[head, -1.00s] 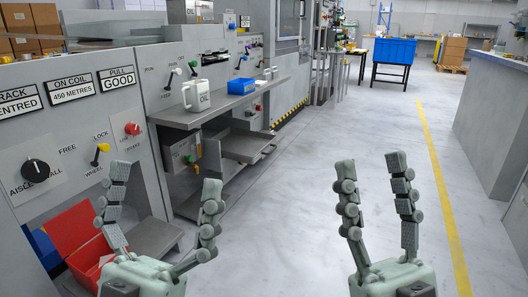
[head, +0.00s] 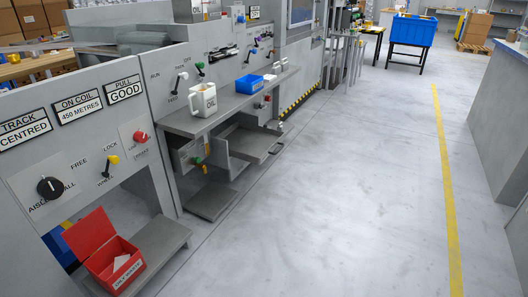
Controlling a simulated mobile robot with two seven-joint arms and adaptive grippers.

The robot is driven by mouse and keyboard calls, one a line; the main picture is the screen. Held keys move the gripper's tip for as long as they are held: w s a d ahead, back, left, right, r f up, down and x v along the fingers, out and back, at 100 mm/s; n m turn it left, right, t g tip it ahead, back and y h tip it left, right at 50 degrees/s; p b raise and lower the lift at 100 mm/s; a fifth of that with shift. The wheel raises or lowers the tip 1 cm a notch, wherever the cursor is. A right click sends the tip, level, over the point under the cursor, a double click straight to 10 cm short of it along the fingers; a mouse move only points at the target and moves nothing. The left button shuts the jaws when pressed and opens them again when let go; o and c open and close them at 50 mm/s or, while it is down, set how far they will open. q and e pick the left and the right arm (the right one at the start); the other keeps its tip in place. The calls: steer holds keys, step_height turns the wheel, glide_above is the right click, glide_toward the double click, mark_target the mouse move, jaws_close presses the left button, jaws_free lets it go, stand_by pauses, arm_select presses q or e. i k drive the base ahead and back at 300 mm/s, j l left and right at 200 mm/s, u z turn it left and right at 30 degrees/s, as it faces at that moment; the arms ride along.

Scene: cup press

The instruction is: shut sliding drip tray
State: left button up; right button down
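A grey metal tray (head: 256,142) sticks out from the machine below the long shelf, with a small handle at its outer right end. It looks like the sliding drip tray and stands pulled out. The shelf above hides part of its inner side. Neither of my grippers shows in the head view now.
The shelf (head: 227,109) holds a white oil jug (head: 204,101) and a blue bin (head: 249,84). A lower grey plate (head: 211,203) juts out near the floor. An open red box (head: 104,250) sits on a ledge at bottom left. The floor (head: 340,190) to the right is clear.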

mark_target(252, 143)
steer(key=i+l+u, duration=0.4)
steer(key=i+l, duration=0.5)
steer(key=i, duration=0.15)
